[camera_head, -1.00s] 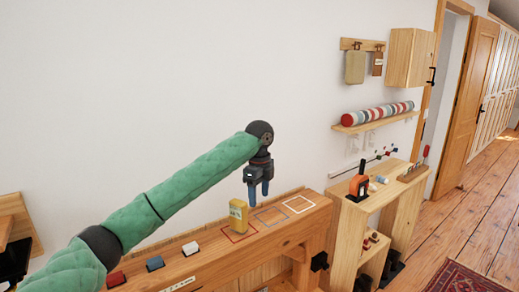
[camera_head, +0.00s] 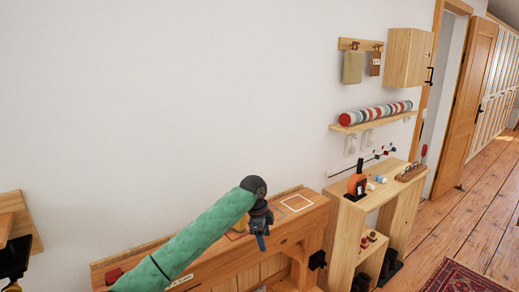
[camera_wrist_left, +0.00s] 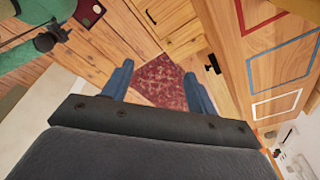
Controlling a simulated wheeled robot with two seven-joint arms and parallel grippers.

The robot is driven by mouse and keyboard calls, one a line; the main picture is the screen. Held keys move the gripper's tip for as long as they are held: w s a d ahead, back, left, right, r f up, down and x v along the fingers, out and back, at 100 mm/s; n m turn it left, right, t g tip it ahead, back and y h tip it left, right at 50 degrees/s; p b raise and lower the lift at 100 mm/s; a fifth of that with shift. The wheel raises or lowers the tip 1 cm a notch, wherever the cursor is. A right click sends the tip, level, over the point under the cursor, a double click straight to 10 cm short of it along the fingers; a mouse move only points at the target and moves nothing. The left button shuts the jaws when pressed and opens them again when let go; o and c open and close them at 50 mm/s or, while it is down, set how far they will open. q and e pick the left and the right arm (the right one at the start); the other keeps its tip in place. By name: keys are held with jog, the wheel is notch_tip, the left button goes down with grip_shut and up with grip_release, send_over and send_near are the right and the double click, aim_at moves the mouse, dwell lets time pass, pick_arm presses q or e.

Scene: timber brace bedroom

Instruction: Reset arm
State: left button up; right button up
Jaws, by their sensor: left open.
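My left gripper (camera_head: 262,241) is in front of the workbench (camera_head: 312,218), pointing down, with its blue fingers apart and nothing between them. In the left wrist view the open fingers (camera_wrist_left: 157,75) show with floor and a rug beyond. A yellow item (camera_head: 236,235) on the bench is mostly hidden behind my green left arm. The white outline (camera_head: 297,203) on the bench top is bare. My right gripper does not show.
The red block (camera_head: 114,275) lies at the bench's left end. A side shelf unit (camera_head: 378,195) with an orange-black tool (camera_head: 357,183) stands to the right. A striped roll (camera_head: 376,113) lies on a wall shelf. Open floor (camera_head: 450,215) is at the right.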

pick_arm(q)
jog(key=s+a+f+n+t, duration=0.15)
jog(key=s+f+n, duration=0.35)
jog(key=f, duration=0.9)
jog(key=s+a+f+n+h, duration=0.15)
jog(key=s+f, duration=0.55)
jog(key=f, duration=0.7)
jog(key=s+a+f+n, duration=0.3)
jog(key=s+f+n, duration=0.15)
jog(key=f, duration=0.95)
jog(key=s+a+f+n+y, duration=0.1)
jog(key=s+a+f, duration=0.4)
jog(key=s, duration=0.8)
jog(key=s+a+f+n+y, duration=0.1)
jog(key=s+a+f+n, duration=0.2)
jog(key=s+f, duration=0.8)
jog(key=s+a+f+n+y, duration=0.1)
jog(key=s+a+f+n, duration=0.2)
jog(key=s, duration=1.3)
jog(key=shift+a+f, duration=1.85)
jog(key=shift+f, duration=0.7)
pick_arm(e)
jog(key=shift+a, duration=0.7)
